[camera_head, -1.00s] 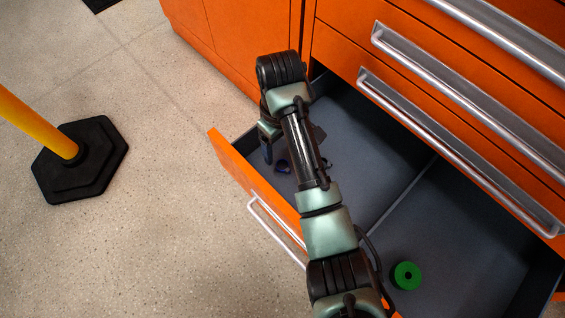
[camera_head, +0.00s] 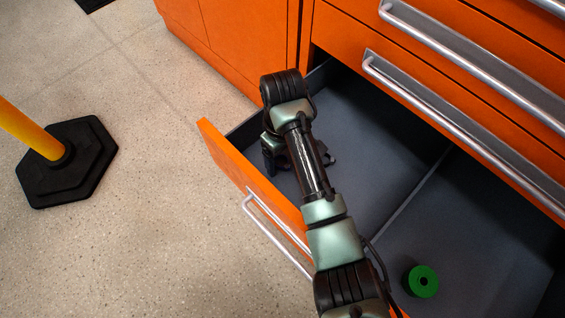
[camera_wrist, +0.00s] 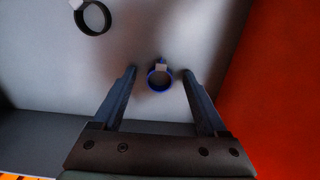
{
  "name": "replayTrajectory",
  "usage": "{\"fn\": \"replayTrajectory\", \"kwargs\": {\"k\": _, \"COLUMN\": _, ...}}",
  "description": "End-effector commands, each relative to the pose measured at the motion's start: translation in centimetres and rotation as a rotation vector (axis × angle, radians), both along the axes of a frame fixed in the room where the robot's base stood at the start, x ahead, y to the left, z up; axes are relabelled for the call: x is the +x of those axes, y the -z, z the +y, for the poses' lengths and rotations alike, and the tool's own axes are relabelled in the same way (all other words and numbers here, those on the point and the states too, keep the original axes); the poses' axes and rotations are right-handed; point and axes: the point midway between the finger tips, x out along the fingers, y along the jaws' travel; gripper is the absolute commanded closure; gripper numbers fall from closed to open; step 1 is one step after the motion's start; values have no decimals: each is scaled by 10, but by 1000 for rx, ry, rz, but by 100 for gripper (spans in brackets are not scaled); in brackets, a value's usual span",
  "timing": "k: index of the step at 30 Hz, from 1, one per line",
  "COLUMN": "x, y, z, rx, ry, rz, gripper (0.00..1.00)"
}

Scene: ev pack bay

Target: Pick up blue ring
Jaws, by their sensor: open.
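The blue ring (camera_wrist: 160,78) lies on the grey drawer floor in the wrist view, with a small pale tag or block at its top. My gripper (camera_wrist: 160,72) is open, its two fingers on either side of the ring with gaps between. I cannot tell how far the fingertips are above the floor. In the head view my gripper (camera_head: 272,158) is down inside the open drawer, near its front wall, and my arm hides the blue ring.
A black ring (camera_wrist: 92,17) with a pale tag lies beyond the fingers. The orange drawer front (camera_head: 250,180) is close by; a thin divider (camera_head: 415,192) splits the drawer. A green spool-like ring (camera_head: 422,281) lies in the right compartment. A yellow post on a black base (camera_head: 68,160) stands left.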

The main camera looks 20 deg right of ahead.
Motion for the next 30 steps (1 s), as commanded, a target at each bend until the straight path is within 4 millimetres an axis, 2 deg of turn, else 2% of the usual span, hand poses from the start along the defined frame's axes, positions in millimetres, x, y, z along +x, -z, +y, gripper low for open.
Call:
{"fn": "replayTrajectory", "kwargs": {"k": 2, "x": 0, "y": -1, "z": 0, "rx": 0, "ry": 0, "rz": 0, "gripper": 24}}
{"fn": "replayTrajectory", "kwargs": {"k": 12, "x": 0, "y": -1, "z": 0, "rx": 0, "ry": 0, "rz": 0, "gripper": 86}}
{"fn": "replayTrajectory", "kwargs": {"k": 15, "x": 0, "y": -1, "z": 0, "rx": 0, "ry": 0, "rz": 0, "gripper": 100}}
{"fn": "replayTrajectory", "kwargs": {"k": 24, "x": 0, "y": -3, "z": 0, "rx": 0, "ry": 0, "rz": 0, "gripper": 100}}
{"fn": "replayTrajectory", "kwargs": {"k": 30, "x": 0, "y": -30, "z": 0, "rx": 0, "ry": 0, "rz": 0, "gripper": 100}}
